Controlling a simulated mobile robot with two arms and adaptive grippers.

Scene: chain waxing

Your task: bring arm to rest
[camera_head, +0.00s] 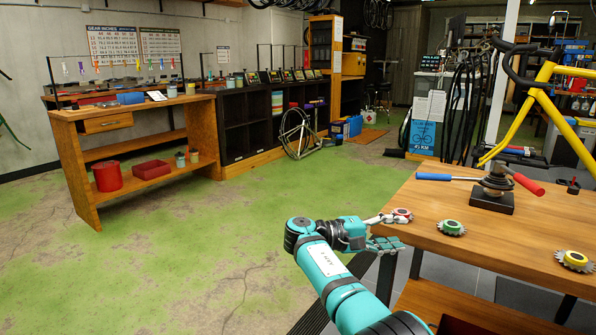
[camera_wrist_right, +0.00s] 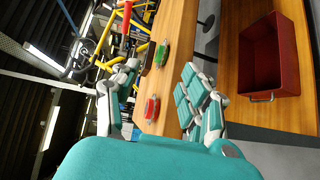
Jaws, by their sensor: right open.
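My right arm reaches in from the bottom of the head view, and its gripper (camera_head: 388,230) is beside the left edge of the wooden workbench (camera_head: 480,240). In the wrist view the right gripper (camera_wrist_right: 160,92) has its two fingers spread wide apart, with nothing held between them. A red-centred sprocket (camera_head: 402,214) lies on the bench just beyond the fingers; it also shows in the wrist view (camera_wrist_right: 152,107). My left gripper is not in view.
A green-centred sprocket (camera_head: 451,228) and a yellow-centred sprocket (camera_head: 575,260) lie on the bench. A red bin (camera_wrist_right: 275,60) sits on the lower shelf. The green floor at left is clear.

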